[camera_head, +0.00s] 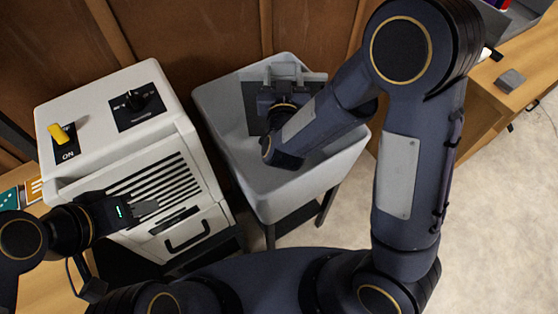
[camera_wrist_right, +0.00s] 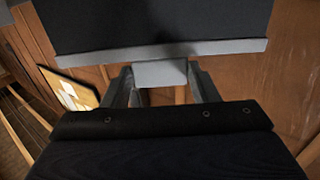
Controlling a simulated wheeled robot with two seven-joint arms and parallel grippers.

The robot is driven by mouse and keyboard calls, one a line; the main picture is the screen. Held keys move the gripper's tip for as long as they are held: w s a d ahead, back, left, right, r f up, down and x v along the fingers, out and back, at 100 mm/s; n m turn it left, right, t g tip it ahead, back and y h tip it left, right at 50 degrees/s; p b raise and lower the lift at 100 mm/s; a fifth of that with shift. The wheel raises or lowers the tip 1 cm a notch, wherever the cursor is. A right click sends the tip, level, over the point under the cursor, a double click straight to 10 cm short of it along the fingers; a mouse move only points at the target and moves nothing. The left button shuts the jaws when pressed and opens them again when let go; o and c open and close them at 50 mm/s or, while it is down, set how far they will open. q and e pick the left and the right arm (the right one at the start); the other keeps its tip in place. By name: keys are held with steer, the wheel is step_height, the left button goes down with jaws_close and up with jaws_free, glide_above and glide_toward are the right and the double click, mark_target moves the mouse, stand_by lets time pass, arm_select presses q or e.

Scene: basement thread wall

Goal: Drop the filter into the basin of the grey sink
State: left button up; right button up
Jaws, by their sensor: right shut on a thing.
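The filter is a dark flat panel with a light grey edge. In the right wrist view the filter (camera_wrist_right: 160,28) fills the top, and its grey tab sits between the fingers of my right gripper (camera_wrist_right: 162,82). In the head view the filter (camera_head: 253,122) shows as a dark patch over the grey sink (camera_head: 262,203), partly hidden by my right gripper (camera_head: 284,80) and forearm. My right gripper is shut on the filter. I cannot tell whether the filter touches the basin. My left gripper (camera_head: 147,208) is in front of the white machine, away from the filter; its finger gap is unclear.
The white machine (camera_head: 98,100) with a yellow switch, black knob, vent slots and drawer handle stands left of the sink. A wooden wall (camera_head: 200,35) is behind. A wooden desk (camera_head: 525,65) is at the right. Pale floor (camera_head: 490,210) lies open at the lower right.

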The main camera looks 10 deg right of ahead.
steer(key=o, duration=1)
steer(key=shift+s, duration=0.15)
steer(key=s+a+b, duration=0.1)
steer(key=s, duration=0.6)
steer(key=shift+s+a, duration=0.2)
steer(key=shift+s, duration=0.05)
steer(key=shift+r, duration=0.1)
